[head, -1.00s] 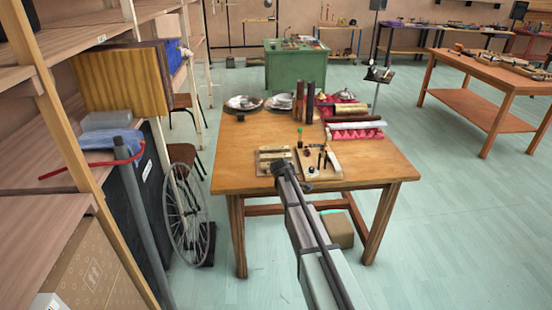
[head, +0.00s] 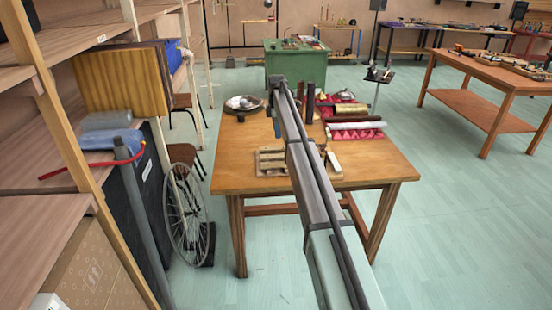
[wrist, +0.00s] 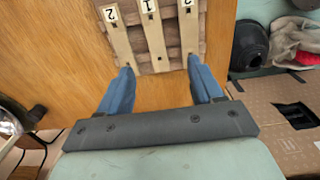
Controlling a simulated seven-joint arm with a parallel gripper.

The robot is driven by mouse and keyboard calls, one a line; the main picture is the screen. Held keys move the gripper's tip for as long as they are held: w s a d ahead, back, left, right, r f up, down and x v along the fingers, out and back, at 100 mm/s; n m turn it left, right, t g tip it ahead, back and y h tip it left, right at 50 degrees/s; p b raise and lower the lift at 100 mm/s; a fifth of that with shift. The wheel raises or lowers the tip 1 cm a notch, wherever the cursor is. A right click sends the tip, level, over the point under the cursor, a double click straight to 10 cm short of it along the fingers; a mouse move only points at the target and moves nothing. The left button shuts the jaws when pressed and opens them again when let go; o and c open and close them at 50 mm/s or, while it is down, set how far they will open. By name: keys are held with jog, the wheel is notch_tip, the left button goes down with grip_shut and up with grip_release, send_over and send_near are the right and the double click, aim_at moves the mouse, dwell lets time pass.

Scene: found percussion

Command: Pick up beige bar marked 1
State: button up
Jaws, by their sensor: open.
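The beige bar marked 1 (wrist: 154,38) is the middle one of three bars on a wooden base (wrist: 172,50) in the wrist view. The bar marked 2 (wrist: 118,38) is to its left, and a third bar (wrist: 188,28), its mark cut by the frame edge, is to its right. My gripper (wrist: 160,66) is open and empty, its two blue fingers spread below the near ends of the bars, with the middle bar lined up between them.
The wooden table (head: 238,181) also holds a metal dish (head: 243,104), dark upright tubes and a red cloth (head: 350,110). In the wrist view, a cardboard box (wrist: 290,130) and a dark round object (wrist: 249,44) are to the right.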

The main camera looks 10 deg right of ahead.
send_over(276, 156)
jog(key=f, duration=0.8)
jog(key=shift+s+d, duration=0.1)
jog(key=shift+s, duration=0.1)
jog(key=shift+w+f, duration=0.15)
jog(key=shift+f, duration=1.2)
jog(key=shift+w+f, duration=0.1)
jog(key=shift+f, duration=1.25)
jog(key=shift+c, duration=0.3)
grip_shut()
